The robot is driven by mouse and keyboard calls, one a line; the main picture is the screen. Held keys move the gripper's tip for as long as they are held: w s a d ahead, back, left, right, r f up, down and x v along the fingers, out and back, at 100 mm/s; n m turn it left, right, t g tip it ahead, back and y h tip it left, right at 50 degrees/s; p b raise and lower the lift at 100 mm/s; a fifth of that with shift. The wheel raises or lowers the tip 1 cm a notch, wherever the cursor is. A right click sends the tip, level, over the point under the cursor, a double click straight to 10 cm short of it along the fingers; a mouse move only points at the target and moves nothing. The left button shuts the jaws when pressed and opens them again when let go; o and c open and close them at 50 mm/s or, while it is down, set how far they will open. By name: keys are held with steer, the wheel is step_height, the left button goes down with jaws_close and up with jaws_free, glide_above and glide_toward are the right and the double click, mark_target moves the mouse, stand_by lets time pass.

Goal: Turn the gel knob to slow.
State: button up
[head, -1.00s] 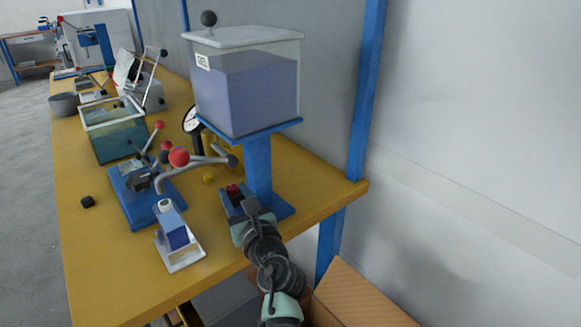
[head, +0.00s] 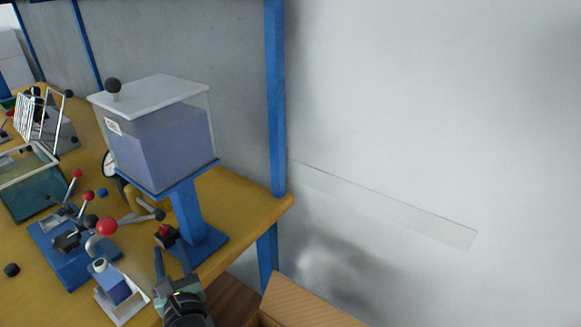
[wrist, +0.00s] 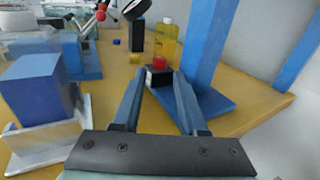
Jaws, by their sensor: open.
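A red knob (head: 165,231) tops a small dark block at the foot of the blue stand, beneath the tank of violet liquid (head: 165,145). In the wrist view the red knob (wrist: 160,63) and its dark block (wrist: 158,77) show just beyond my fingertips, between their lines. No marking tells me whether this is the gel knob, and its setting cannot be read. My gripper (head: 172,262) is open and empty on the near side of the block. In the wrist view its two fingers (wrist: 160,80) are spread, with a clear gap between them.
The blue stand (wrist: 205,50) rises close to the right finger. A blue block on a white holder (head: 115,290) stands left of my gripper, and a lever fixture (head: 60,250) lies beyond it. A cardboard box (head: 310,300) sits below the table's right end.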

steer(key=v, duration=0.8)
steer(key=w+d+r+m+t+h, duration=0.3)
steer(key=d+r+m+h, duration=0.3)
steer(key=d+r+m, duration=0.4)
steer(key=w+d+r+m+t+h, duration=0.3)
steer(key=d+r+m+h, duration=0.4)
steer(key=m, duration=0.8)
steer(key=shift+w+d+r+m+t, duration=0.2)
steer(key=shift+d+r+m+t, duration=0.15)
steer(key=shift+d+r, duration=1.3)
steer(key=shift+a+r, duration=0.15)
steer(key=shift+a, duration=0.05)
